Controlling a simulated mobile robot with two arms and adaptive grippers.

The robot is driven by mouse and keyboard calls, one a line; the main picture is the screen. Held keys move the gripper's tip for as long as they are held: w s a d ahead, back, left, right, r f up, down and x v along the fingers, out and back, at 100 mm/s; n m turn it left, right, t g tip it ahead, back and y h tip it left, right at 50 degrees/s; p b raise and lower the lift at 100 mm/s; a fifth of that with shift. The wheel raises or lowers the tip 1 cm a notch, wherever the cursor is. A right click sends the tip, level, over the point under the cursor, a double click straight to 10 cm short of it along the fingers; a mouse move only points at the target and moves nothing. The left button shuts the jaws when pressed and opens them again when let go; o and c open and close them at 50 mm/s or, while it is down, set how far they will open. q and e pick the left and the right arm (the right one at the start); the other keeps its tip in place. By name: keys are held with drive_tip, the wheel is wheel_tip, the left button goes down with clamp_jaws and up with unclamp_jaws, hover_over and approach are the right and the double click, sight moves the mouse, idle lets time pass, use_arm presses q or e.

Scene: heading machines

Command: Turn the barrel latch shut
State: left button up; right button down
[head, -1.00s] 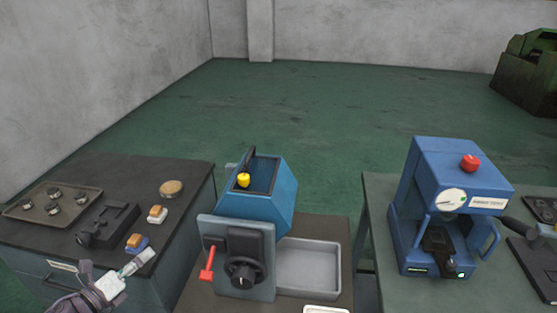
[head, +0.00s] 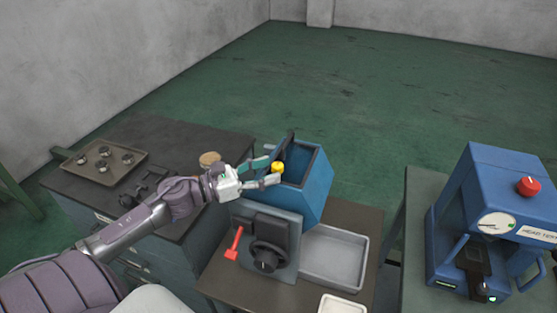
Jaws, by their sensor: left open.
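The blue machine (head: 318,195) stands on the middle table, with an open-topped blue barrel and a dark upright bar at its rim. A yellow knob (head: 277,167) sits at the barrel's left rim; I take it to be the latch's handle, though its latch parts are too small to make out. My left gripper (head: 268,171) is open at the knob, one finger behind it and one in front. I cannot tell whether they touch it. A red lever (head: 234,243) and a black dial (head: 267,255) are on the machine's front plate. My right gripper is not in view.
A grey tray (head: 333,262) sits right of the machine. A blue tester (head: 500,215) with a red button stands on the right table. On the left bench (head: 185,138) are a tray of small round parts (head: 105,160) and a dark fixture, partly behind my left arm.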

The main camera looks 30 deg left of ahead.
sight(278, 165)
use_arm(q)
drive_tip(key=shift+r+p+x, duration=0.2)
drive_tip(key=shift+p+x, duration=0.2)
drive_tip(key=shift+x, duration=0.65)
drive_tip(key=shift+w+d+f, duration=0.15)
drive_tip(key=shift+w+d, duration=0.1)
drive_tip(key=shift+w, duration=0.25)
